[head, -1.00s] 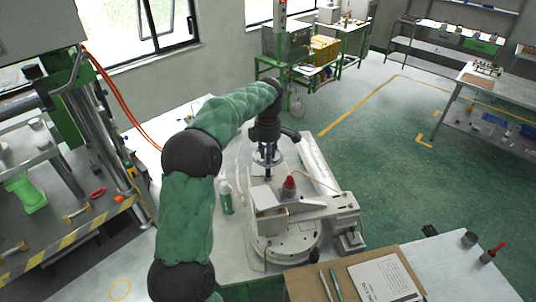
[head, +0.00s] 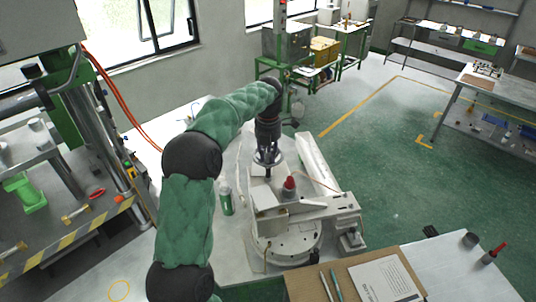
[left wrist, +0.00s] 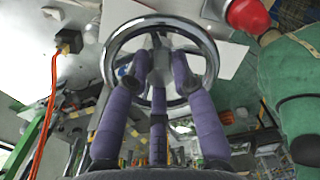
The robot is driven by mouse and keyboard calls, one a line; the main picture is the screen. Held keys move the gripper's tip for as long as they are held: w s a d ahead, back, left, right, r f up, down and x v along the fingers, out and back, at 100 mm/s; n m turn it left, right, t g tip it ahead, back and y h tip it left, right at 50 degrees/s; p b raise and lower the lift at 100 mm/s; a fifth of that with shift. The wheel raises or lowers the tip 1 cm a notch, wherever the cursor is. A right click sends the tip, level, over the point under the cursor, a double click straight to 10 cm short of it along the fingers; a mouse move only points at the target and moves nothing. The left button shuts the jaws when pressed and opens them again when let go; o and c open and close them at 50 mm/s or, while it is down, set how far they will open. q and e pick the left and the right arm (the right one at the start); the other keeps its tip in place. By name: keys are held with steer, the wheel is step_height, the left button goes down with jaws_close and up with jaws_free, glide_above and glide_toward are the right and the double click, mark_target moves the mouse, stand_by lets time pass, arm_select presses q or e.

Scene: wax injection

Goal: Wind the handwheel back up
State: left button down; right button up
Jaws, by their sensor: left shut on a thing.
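The chrome handwheel (left wrist: 160,20) shows as a ring in the left wrist view, around the fingers of my left gripper (left wrist: 158,68). The purple-padded fingers are shut on the wheel's middle. In the head view the wheel (head: 258,158) is small and partly hidden by my left gripper (head: 267,166), which points down from above. The wheel sits above the back part of the pale wax machine (head: 289,246). My right gripper is in neither current view.
A red-topped part (head: 289,184) stands on the machine near the wheel. A green bottle (head: 226,198) stands to the left. A hazard-striped bench (head: 62,240) is at left.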

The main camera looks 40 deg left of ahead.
arm_select(q)
steer(key=shift+r+n, duration=0.2)
steer(key=shift+n, duration=0.3)
steer(key=c, duration=1.3)
jaws_free()
steer(key=shift+f, duration=0.1)
step_height(320, 180, up, 12)
steer(key=shift+r, duration=0.1)
